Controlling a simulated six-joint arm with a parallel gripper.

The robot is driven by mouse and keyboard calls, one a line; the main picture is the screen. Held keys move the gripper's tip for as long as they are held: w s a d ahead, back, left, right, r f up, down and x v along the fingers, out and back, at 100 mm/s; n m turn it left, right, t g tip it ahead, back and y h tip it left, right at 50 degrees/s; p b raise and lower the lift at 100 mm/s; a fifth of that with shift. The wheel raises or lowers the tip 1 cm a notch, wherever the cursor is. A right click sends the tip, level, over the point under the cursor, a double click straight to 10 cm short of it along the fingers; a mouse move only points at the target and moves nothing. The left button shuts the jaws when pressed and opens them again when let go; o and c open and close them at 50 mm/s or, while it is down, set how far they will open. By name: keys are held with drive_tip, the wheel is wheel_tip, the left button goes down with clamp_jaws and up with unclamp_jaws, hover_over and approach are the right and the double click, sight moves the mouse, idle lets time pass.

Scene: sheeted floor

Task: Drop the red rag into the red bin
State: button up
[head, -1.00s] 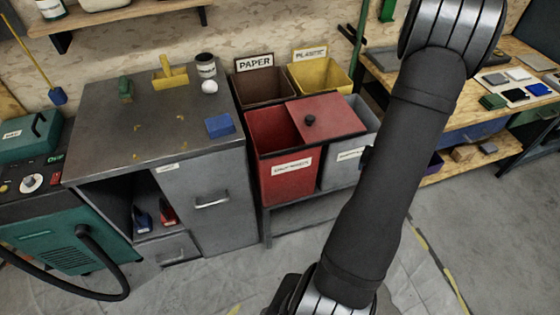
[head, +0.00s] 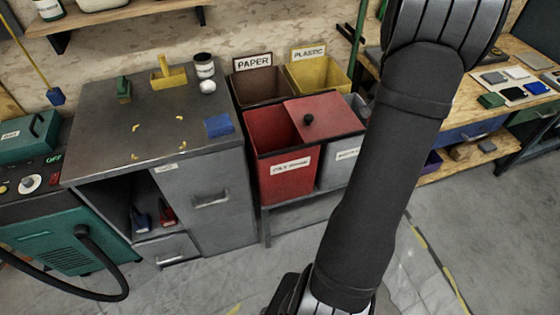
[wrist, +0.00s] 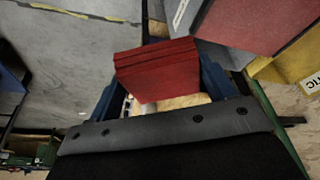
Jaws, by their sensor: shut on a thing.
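The red rag (wrist: 157,72), a folded stack, is held between the blue fingers of my gripper (wrist: 160,88) in the wrist view. The red bin (head: 286,178) stands beside the grey cabinet in the head view. A red lid (head: 325,118) with a black knob covers its right part, and its left part is open. In the wrist view a red surface (wrist: 245,22), which seems to be the red bin or its lid, lies beyond the rag at upper right. My gripper is out of the head view.
A brown paper bin (head: 262,88) and a yellow plastic bin (head: 320,76) stand behind the red bin. A grey bin (head: 340,172) is on its right, partly behind my arm. A grey cabinet (head: 210,195) is on the left and a wooden workbench (head: 500,108) on the right.

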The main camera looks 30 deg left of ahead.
drive_tip(key=s+a+f+n, duration=0.1)
drive_tip(key=s+a, duration=0.1)
drive_tip(key=a, duration=1.4)
drive_tip(key=s+a+f+n, duration=0.1)
drive_tip(key=s+a+n, duration=0.15)
drive_tip(key=a, duration=1.25)
drive_tip(key=shift+m+y, duration=0.35)
drive_tip(key=shift+y, duration=0.05)
drive_tip(key=shift+f, duration=2.7)
drive_tip(key=o, duration=1.1)
drive_tip(key=shift+o, duration=0.2)
drive_tip(key=v, duration=1.7)
drive_tip(key=shift+r, duration=0.2)
drive_tip(key=shift+d, duration=0.1)
